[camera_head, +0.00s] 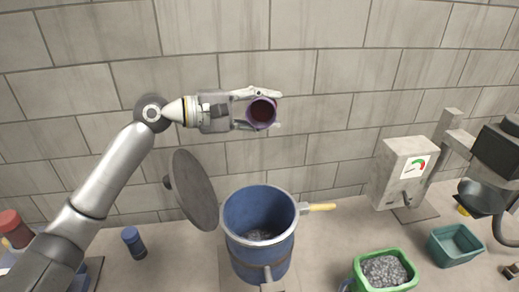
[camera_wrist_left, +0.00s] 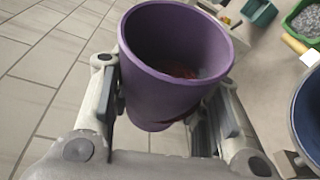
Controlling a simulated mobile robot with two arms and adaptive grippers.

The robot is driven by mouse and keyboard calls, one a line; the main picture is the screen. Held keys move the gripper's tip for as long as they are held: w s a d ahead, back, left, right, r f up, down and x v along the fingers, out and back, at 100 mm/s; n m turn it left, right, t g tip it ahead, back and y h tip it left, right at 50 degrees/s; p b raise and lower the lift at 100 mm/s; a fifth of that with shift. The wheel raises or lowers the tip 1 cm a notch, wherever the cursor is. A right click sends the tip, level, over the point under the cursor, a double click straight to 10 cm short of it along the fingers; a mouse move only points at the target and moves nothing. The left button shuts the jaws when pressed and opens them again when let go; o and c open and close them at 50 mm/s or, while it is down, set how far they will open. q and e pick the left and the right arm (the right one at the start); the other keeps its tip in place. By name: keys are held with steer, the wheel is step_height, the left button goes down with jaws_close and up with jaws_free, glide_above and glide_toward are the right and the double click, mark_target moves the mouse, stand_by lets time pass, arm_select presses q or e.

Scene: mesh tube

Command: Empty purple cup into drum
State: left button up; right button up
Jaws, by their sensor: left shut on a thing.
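My right gripper is not clearly seen in either view.
A grey round lid (camera_head: 193,189) stands tilted left of the drum. A green bin (camera_head: 412,267) of grey gravel and a teal bin (camera_head: 455,245) are to the right. A grey gauge device (camera_head: 403,172) is behind them. A dark blue cylinder (camera_head: 134,243) stands at left.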

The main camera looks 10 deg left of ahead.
arm_select(q)
steer(key=shift+s+r+m+t+b, duration=0.25)
steer(key=shift+s+m+t+b, duration=0.05)
steer(key=shift+s+m+b, duration=0.25)
steer(key=shift+s+d+r+m+h+b, duration=0.15)
steer(key=shift+r+m+h+b, duration=0.15)
steer(key=shift+m+b, duration=0.35)
steer(key=shift+s+a+r+m+h+b, duration=0.1)
steer(key=shift+s+r+m+h+b, duration=0.2)
steer(key=shift+b, duration=0.4)
steer(key=shift+s+d+r+m+t+b, duration=0.1)
steer(key=shift+r+m+t+b, duration=0.25)
steer(key=shift+m+b, duration=0.65)
steer(key=shift+r+h, duration=0.15)
steer(key=shift+h, duration=0.15)
steer(key=shift+s+r+m+b, duration=0.15)
steer(key=shift+m+b, duration=0.25)
steer(key=shift+b, duration=0.2)
